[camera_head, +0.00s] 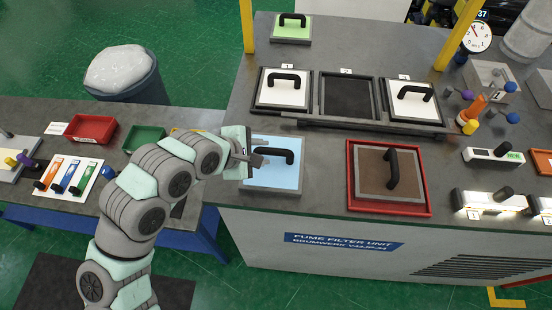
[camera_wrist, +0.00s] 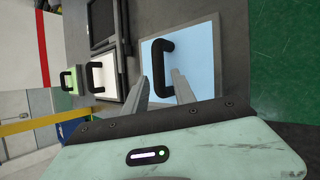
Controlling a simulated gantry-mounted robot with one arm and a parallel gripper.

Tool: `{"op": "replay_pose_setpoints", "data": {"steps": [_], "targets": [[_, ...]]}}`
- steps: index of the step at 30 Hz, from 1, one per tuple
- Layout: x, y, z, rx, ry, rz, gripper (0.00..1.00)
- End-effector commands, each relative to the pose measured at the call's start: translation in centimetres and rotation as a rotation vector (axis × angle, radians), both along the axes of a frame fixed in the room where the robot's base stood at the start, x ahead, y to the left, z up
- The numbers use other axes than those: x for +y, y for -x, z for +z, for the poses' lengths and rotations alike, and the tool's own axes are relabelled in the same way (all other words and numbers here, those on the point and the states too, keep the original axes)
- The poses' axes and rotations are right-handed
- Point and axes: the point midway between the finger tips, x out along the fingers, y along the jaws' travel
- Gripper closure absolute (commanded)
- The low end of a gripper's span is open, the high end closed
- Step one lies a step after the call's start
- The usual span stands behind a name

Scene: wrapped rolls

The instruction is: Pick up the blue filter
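The blue filter (camera_head: 272,179) is a light blue square plate in a grey frame with a black arched handle (camera_head: 276,154). It lies flat on the grey bench near the front edge, its left side partly hidden by my gripper. My gripper (camera_head: 261,160) is at the left end of the handle. In the wrist view the blue filter (camera_wrist: 206,62) lies ahead. My gripper (camera_wrist: 161,78) is open there, with two grey fingers apart and empty. The handle shows just beyond and between the fingertips; I cannot tell whether the fingers touch it.
A brown filter (camera_head: 371,184) sits in a red tray (camera_head: 352,201) to the right. Behind are a rack (camera_head: 350,124) with white filters in slots 1 and 3 and an empty slot 2, and a green filter (camera_head: 291,33). A yellow post (camera_head: 247,25) stands at the back.

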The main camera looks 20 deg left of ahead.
Motion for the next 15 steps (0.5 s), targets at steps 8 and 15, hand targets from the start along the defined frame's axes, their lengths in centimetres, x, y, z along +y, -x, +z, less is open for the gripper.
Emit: {"op": "replay_pose_setpoints", "data": {"steps": [8, 15], "targets": [[-1.0, -1.7, -1.5, 0.006, 0.006, -0.001, 0.68], [-1.7, -3.7, -3.9, 0.005, 0.006, -0.001, 0.68]]}}
